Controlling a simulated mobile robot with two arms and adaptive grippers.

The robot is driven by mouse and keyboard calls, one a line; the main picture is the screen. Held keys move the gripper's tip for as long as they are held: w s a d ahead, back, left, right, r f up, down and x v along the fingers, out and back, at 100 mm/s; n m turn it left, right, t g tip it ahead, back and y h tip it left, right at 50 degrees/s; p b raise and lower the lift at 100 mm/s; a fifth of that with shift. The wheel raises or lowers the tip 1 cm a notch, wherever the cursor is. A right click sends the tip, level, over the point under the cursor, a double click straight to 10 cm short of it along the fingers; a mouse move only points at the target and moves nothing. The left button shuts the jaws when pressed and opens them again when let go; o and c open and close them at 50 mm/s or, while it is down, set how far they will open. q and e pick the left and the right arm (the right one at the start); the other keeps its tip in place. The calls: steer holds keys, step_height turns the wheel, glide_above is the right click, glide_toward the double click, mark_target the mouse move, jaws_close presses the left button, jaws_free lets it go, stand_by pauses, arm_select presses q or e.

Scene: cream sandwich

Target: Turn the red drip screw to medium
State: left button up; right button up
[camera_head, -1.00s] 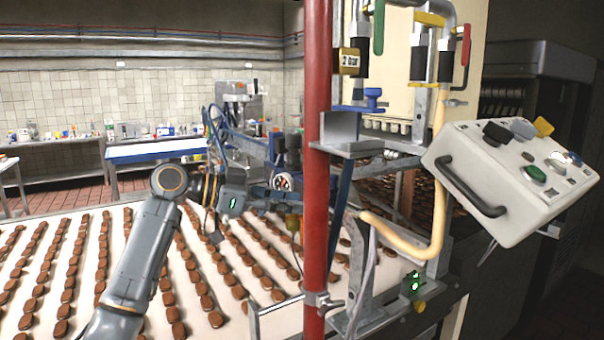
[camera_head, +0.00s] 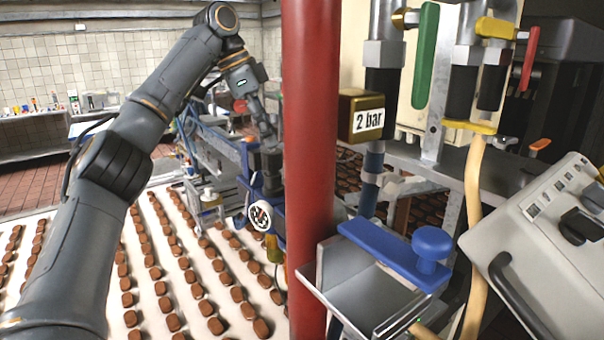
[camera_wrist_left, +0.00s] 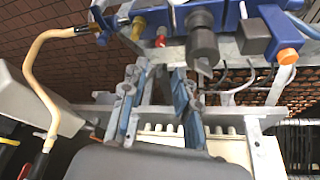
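A small red knob (camera_wrist_left: 160,41), which may be the red drip screw, shows at the top of the left wrist view, beside a yellow knob (camera_wrist_left: 138,30) under a blue bar. I cannot make out the screw or its setting in the head view. My left gripper (camera_head: 268,138) points down at the blue machine (camera_head: 225,150), behind and left of the red post. In the left wrist view its two fingers (camera_wrist_left: 156,74) are apart with nothing held between them. The red knob lies beyond the fingertips. My right gripper is not in view.
A thick red post (camera_head: 311,150) stands beside my left gripper. A brass "2 bar" block (camera_head: 362,117), pipes with a green lever (camera_head: 426,55), a blue clamp (camera_head: 392,252) and a control box (camera_head: 545,255) are on the right. Brown biscuits in rows cover the white belt (camera_head: 160,290).

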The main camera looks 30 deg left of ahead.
arm_select(q)
steer(key=p+x, duration=0.2)
steer(key=x, duration=0.8)
steer(key=shift+w+a+f, duration=0.1)
steer(key=shift+w+a, duration=0.05)
steer(key=shift+d+f, duration=0.2)
steer(key=shift+f, duration=0.1)
steer(key=shift+w+d+f, duration=0.1)
steer(key=shift+d+f, duration=0.15)
steer(key=shift+f, duration=0.15)
steer(key=shift+w+f, duration=0.1)
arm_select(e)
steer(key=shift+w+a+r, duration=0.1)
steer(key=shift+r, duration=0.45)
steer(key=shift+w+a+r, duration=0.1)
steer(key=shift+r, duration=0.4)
arm_select(q)
steer(key=shift+a, duration=0.1)
jaws_close()
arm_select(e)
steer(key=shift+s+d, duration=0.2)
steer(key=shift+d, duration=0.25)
